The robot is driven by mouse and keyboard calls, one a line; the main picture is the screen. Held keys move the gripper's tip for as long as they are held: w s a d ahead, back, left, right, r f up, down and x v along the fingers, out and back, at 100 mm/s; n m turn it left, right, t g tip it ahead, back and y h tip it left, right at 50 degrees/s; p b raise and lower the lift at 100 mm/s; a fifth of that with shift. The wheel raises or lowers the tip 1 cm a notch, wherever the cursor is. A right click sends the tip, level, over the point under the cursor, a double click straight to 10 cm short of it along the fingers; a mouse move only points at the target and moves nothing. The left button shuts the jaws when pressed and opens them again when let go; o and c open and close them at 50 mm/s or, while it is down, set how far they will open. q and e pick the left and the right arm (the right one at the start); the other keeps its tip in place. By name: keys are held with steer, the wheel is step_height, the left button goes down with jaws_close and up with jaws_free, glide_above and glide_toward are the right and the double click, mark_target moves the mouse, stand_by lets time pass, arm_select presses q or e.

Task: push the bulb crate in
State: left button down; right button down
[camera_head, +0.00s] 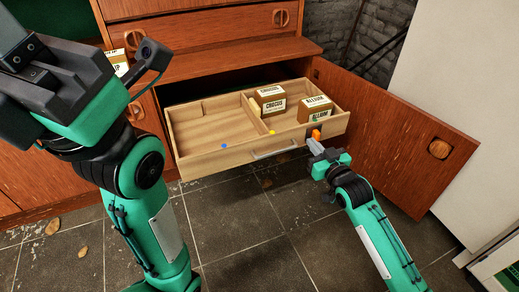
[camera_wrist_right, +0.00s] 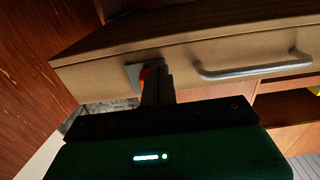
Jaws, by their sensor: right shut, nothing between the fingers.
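The bulb crate (camera_head: 215,162) is a light wooden drawer-like box with a grey bar handle (camera_head: 275,152), standing out from the cabinet opening. Its front and handle (camera_wrist_right: 250,70) also show in the right wrist view. Two boxes, labelled Crocus (camera_head: 270,100) and Allium (camera_head: 315,108), are in its right part; the left part looks empty. My right gripper (camera_head: 315,146) is shut and empty at the right end of the crate front, right of the handle. Its tips are at the front panel; firm contact is unclear. My left gripper (camera_head: 15,32) is partly cut off at the top left.
The cabinet door (camera_head: 385,135) stands open on the right, close to my right arm. A wooden ledge (camera_head: 230,58) runs above the crate. A white panel (camera_head: 465,100) stands at the far right. The dark tiled floor (camera_head: 250,225) before the crate is mostly clear.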

glide_toward(283, 108)
steer(key=shift+p+v, duration=0.35)
steer(key=shift+v, duration=1.3)
steer(key=shift+b+x, duration=0.5)
steer(key=shift+x, duration=3)
steer(key=b+x, duration=0.2)
steer(key=x, duration=0.3)
steer(key=shift+w+a+f, duration=0.1)
steer(key=shift+w+f, duration=0.1)
steer(key=shift+w, duration=0.15)
steer(key=shift+w+a+r+b, duration=0.2)
steer(key=shift+w+b, duration=0.25)
steer(key=shift+w, duration=0.15)
steer(key=shift+f, duration=0.1)
